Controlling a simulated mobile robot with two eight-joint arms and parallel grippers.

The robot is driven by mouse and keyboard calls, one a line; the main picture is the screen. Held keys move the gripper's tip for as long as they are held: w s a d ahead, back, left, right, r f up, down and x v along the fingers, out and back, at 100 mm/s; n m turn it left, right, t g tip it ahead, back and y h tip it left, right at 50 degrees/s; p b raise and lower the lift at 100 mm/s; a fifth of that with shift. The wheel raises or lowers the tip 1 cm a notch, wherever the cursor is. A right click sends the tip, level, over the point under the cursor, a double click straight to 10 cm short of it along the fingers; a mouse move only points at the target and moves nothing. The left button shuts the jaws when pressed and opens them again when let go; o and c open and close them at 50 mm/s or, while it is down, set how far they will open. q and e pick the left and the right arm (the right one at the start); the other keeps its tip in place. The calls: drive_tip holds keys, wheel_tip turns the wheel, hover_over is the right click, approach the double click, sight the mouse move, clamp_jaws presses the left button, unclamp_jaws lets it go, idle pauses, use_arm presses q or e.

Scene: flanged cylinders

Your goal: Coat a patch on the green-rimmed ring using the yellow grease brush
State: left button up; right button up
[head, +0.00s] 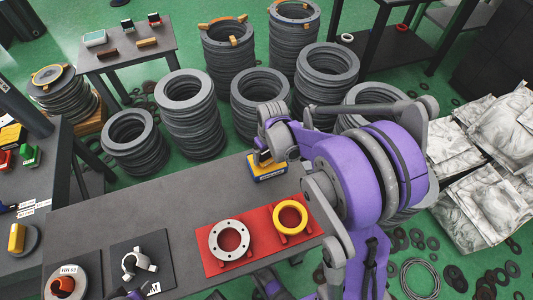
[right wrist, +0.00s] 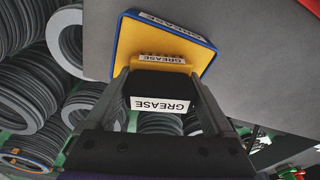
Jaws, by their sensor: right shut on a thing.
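My right gripper (head: 265,157) is over the far edge of the grey table, at a blue-edged yellow block (head: 270,174) marked GREASE. In the right wrist view the gripper (right wrist: 162,92) is shut on a black grip (right wrist: 160,82) with a white GREASE label, in line with a yellow part (right wrist: 158,60). This brush is right against the yellow face of the blue-edged block (right wrist: 186,32); whether they touch I cannot tell. A grey flanged ring (head: 217,248) and a yellow ring (head: 279,220) sit on the red mat. I cannot make out a green rim. A dark purple piece at the bottom edge seems to be my left gripper (head: 126,294).
A grey clamp-like part (head: 128,264) and another ring (head: 52,278) lie on dark pads at the table's left. Stacks of grey rings (head: 187,120) stand on the green floor behind. The table's middle (head: 130,212) is clear.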

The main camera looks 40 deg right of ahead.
drive_tip(key=shift+r+p, duration=2.5)
drive_tip(key=shift+r, duration=0.95)
